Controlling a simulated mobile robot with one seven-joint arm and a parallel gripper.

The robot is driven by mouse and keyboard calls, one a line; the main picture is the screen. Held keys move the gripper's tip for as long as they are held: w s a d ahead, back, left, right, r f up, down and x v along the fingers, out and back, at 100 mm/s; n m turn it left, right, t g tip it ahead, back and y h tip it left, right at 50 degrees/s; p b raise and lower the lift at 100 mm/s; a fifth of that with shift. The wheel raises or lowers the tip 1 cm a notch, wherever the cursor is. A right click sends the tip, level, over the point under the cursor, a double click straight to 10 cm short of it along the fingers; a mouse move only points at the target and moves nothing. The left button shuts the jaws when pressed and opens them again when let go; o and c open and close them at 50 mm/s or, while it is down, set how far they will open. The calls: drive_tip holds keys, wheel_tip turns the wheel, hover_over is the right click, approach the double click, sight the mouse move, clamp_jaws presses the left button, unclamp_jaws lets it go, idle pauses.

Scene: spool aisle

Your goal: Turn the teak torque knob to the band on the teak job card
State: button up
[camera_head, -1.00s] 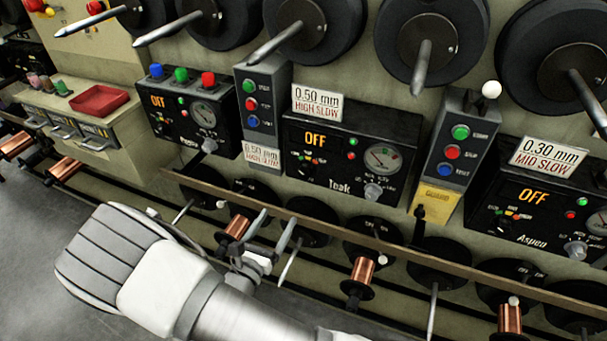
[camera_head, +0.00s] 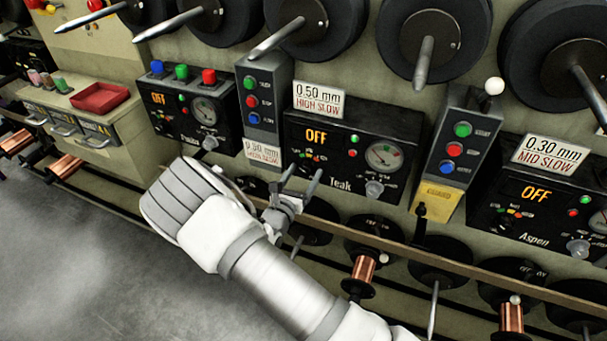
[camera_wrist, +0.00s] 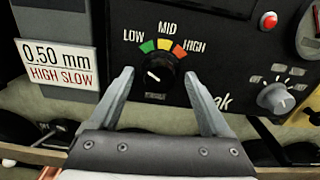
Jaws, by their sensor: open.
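The teak torque knob (camera_wrist: 160,68) is black with a white mark on its left side, below a LOW green, MID yellow-orange and HIGH red scale. In the wrist view my open gripper (camera_wrist: 159,78) has a finger on either side of it in the picture, apart from it. In the head view my gripper (camera_head: 303,176) is low in front of the Teak box (camera_head: 395,127), and the small knob is hard to make out. A job card reading 0.50 mm HIGH SLOW (camera_head: 319,99) stands on the box. Another with the same words (camera_head: 262,152) hangs lower left and shows in the wrist view (camera_wrist: 56,68).
A grey knob (camera_wrist: 275,98) sits right of the torque knob, under a dial (camera_head: 384,155). A button post (camera_head: 263,100) stands left of the box and another (camera_head: 457,150) right. A wooden rail (camera_head: 400,250) runs below, with spools under it. The Aspen box (camera_head: 535,215) is farther right.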

clamp_jaws()
idle(0.5)
